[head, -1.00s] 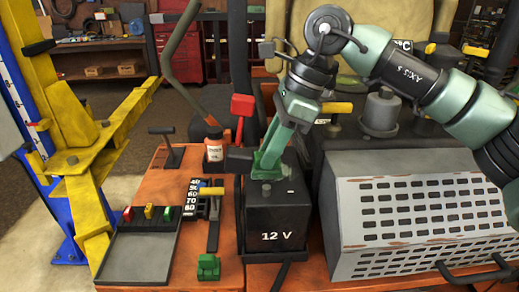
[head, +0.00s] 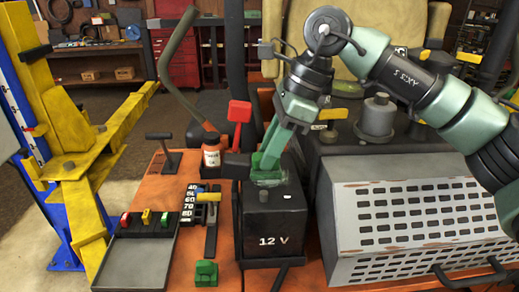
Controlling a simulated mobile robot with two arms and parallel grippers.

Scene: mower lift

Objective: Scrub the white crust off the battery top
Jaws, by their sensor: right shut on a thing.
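The black battery (head: 273,222), marked "12 V", stands in the middle of the orange deck. A pale whitish patch (head: 268,181) shows on its top, partly covered. My right gripper (head: 268,163) comes down from the upper right over the battery top. It is shut on a small green block (head: 258,166), whose lower end is at the pale patch. The fingers hide much of the block, and I cannot tell exactly how it touches the top. My left gripper is not in view.
A dark block (head: 237,165) and red lever (head: 239,112) stand beside the battery. A bottle (head: 211,150), a grey tray (head: 138,255) and another green block (head: 205,273) are to the left. A grey vented cover (head: 405,225) is close on the right. The yellow lift post (head: 70,150) stands far left.

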